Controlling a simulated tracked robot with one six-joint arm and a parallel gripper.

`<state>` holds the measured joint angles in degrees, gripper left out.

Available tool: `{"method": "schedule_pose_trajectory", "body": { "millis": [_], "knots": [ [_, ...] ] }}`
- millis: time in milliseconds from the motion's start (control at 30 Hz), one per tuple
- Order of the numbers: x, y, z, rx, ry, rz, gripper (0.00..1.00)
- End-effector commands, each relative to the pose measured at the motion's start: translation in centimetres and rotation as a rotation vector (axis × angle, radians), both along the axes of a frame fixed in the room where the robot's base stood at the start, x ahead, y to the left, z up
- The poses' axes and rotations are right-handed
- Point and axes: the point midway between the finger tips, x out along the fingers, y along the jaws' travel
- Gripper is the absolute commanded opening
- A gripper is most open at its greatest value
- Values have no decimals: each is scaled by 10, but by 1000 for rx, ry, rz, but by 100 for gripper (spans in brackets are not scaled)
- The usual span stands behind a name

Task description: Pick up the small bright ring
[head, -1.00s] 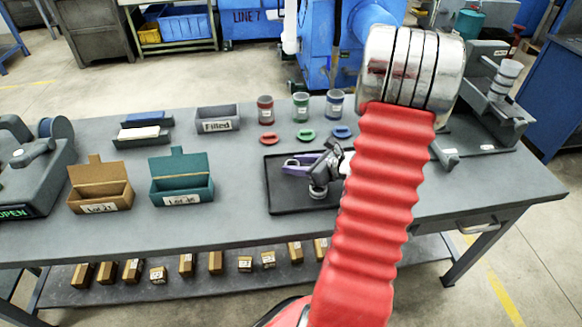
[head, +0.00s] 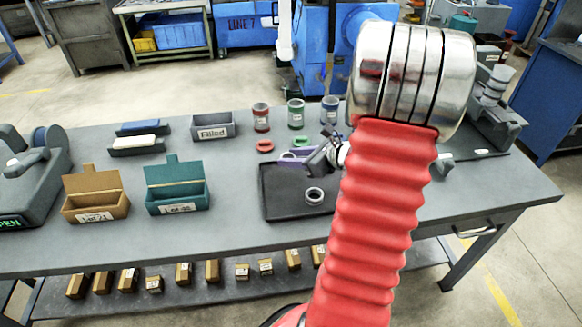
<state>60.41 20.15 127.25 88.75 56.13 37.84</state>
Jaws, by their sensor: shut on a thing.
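A thicker grey ring (head: 314,196) lies on the tray, apart from the gripper. My red arm sleeve hides the tray's right side.
Red, green and blue labelled cups (head: 296,114) stand behind the tray, with red and green flat rings (head: 265,146) before them. Lidded brown (head: 95,205) and teal boxes (head: 178,198) and a grey "Filled" bin (head: 213,133) stand left. The front of the table is clear.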

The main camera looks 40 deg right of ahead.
Motion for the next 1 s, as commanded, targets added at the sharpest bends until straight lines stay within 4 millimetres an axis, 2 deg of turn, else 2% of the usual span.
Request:
{"method": "schedule_pose_trajectory", "body": {
  "millis": [100,333,1000],
  "knots": [
    [0,0,19,-4,-3,0,13],
    [0,0,40,-2,-1,0,13],
    [0,0,42,0,0,0,13]
  ]
}}
